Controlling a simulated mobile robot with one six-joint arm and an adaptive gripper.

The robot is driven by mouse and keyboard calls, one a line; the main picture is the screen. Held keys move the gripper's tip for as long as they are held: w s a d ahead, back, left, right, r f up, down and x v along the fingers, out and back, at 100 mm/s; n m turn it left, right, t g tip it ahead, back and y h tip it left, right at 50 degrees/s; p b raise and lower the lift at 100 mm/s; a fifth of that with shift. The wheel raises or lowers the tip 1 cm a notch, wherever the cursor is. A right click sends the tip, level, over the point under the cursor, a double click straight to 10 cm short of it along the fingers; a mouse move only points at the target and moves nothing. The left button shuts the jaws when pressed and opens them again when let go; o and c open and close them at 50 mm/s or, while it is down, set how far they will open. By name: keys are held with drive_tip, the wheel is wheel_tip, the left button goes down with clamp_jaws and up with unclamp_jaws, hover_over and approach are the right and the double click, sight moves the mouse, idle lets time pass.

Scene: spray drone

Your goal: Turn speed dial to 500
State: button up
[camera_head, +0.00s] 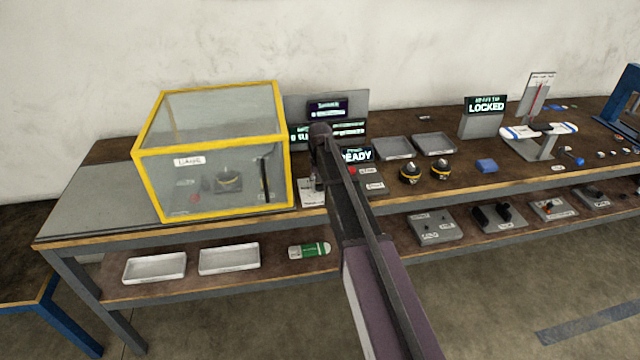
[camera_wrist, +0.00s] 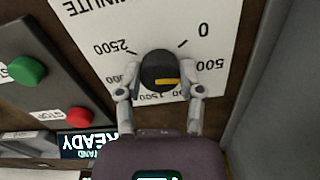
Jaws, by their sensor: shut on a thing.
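In the wrist view, the speed dial (camera_wrist: 158,68) is a round black knob with a yellow mark (camera_wrist: 166,82) on its lower right part. It sits on a white scale plate (camera_wrist: 180,20) printed with numbers. 2500 is at upper left, 0 at upper right, 500 at right and 1500 below. My gripper (camera_wrist: 162,66) is shut on the dial, one finger on each side. Which number the mark points to, I cannot tell surely. In the head view, my arm hides the dial.
A green button (camera_wrist: 27,70) and a red button (camera_wrist: 58,122) are left of the scale. A READY display (camera_head: 357,155) stands behind my arm. A yellow-framed clear box (camera_head: 210,150) is close on the left. Grey trays (camera_head: 434,144) lie to the right.

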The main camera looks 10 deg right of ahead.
drive_tip(key=shift+a+m, duration=0.1)
drive_tip(key=shift+m, duration=0.5)
drive_tip(key=o, duration=1.1)
drive_tip(key=shift+o, duration=0.2)
drive_tip(key=shift+n, duration=0.3)
